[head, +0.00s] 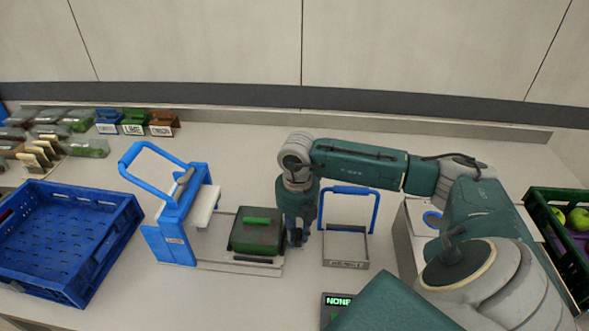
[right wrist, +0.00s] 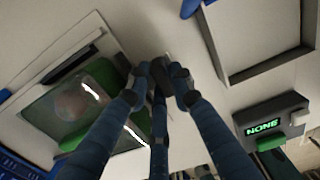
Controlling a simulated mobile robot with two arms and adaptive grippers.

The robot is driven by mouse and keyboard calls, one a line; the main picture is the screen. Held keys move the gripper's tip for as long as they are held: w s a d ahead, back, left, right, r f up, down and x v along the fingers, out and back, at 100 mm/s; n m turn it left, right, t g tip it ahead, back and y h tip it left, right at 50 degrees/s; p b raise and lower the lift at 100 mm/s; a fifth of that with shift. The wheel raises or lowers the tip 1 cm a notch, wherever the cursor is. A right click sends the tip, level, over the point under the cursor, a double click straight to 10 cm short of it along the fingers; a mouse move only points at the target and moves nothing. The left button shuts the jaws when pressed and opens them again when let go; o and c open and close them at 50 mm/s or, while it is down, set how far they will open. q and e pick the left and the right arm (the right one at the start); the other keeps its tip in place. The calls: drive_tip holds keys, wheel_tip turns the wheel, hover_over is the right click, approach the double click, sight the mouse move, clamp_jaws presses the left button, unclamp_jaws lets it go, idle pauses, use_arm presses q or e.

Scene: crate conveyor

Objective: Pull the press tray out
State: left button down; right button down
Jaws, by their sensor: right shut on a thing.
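The blue press (head: 178,215) stands left of centre with its lever handle raised. The press tray (head: 215,266) sticks out of it to the right. A box with a dark green lid (head: 258,228) sits on the tray; this box (right wrist: 80,108) also shows in the right wrist view. My right gripper (head: 297,238) is down at the tray's right end. In the right wrist view its fingers (right wrist: 160,82) are closed together on a small dark piece, apparently the tray's handle, mostly hidden by the fingertips. My left gripper is out of view.
A grey frame with a blue handle (head: 345,264) stands just right of my gripper. A display reading NONE (head: 338,300) is in front. An empty blue crate (head: 105,245) is at left, a green crate of fruit (head: 540,200) at far right.

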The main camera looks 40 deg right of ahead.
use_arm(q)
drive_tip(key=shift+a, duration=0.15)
use_arm(e)
drive_tip(key=shift+s+d, duration=0.1)
drive_tip(key=shift+d, duration=0.05)
drive_tip(key=c, duration=1.5)
unclamp_jaws()
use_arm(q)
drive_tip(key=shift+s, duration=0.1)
use_arm(e)
drive_tip(key=shift+s, duration=0.15)
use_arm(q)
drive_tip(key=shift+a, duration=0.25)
use_arm(e)
drive_tip(key=shift+r, duration=0.15)
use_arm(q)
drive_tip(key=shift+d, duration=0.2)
use_arm(e)
wheel_tip(320, 180, up, 12)
drive_tip(key=shift+d+f, duration=0.1)
